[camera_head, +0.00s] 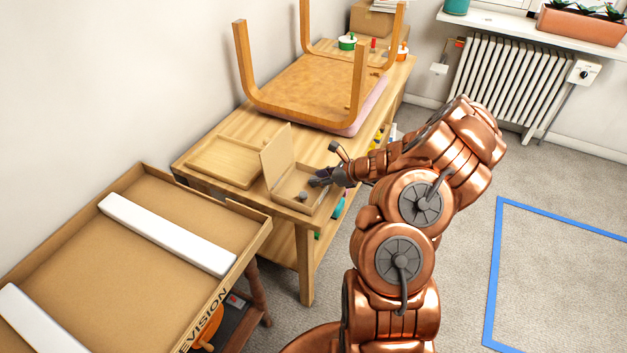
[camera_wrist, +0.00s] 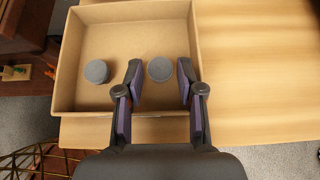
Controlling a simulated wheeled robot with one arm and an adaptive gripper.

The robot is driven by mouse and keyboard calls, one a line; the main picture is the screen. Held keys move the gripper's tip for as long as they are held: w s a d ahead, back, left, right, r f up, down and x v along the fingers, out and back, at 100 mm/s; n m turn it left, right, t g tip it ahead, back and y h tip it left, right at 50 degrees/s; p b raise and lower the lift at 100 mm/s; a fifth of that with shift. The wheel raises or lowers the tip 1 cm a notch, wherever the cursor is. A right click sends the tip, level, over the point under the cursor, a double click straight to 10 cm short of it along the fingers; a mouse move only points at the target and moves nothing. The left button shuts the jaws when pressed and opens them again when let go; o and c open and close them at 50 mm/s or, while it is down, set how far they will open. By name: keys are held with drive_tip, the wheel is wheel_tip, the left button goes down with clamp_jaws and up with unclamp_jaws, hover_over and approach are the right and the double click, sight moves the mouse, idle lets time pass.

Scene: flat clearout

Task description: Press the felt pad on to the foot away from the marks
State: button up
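A small open cardboard box (camera_head: 317,206) with a raised lid sits at the near end of the wooden bench. In the wrist view the box (camera_wrist: 125,103) holds two round grey felt pads, a left pad (camera_wrist: 96,72) and a right pad (camera_wrist: 160,69). My gripper (camera_wrist: 160,72) is open, its fingers on either side of the right pad; contact and height are unclear. In the head view my gripper (camera_head: 318,180) is over the box. A wooden chair (camera_head: 315,92) lies upside down on the bench, legs up, one foot (camera_head: 239,24) at the left. No marks are discernible.
A wooden tray (camera_head: 222,163) lies left of the box on the bench (camera_head: 255,130). A large carton (camera_head: 165,215) with white foam strips stands at the front left. Tubs and boxes sit at the bench's far end. Carpet to the right, with blue tape (camera_head: 494,270), is clear.

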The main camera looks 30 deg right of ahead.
drive_tip(key=c, duration=0.4)
drive_tip(key=shift+o, duration=0.2)
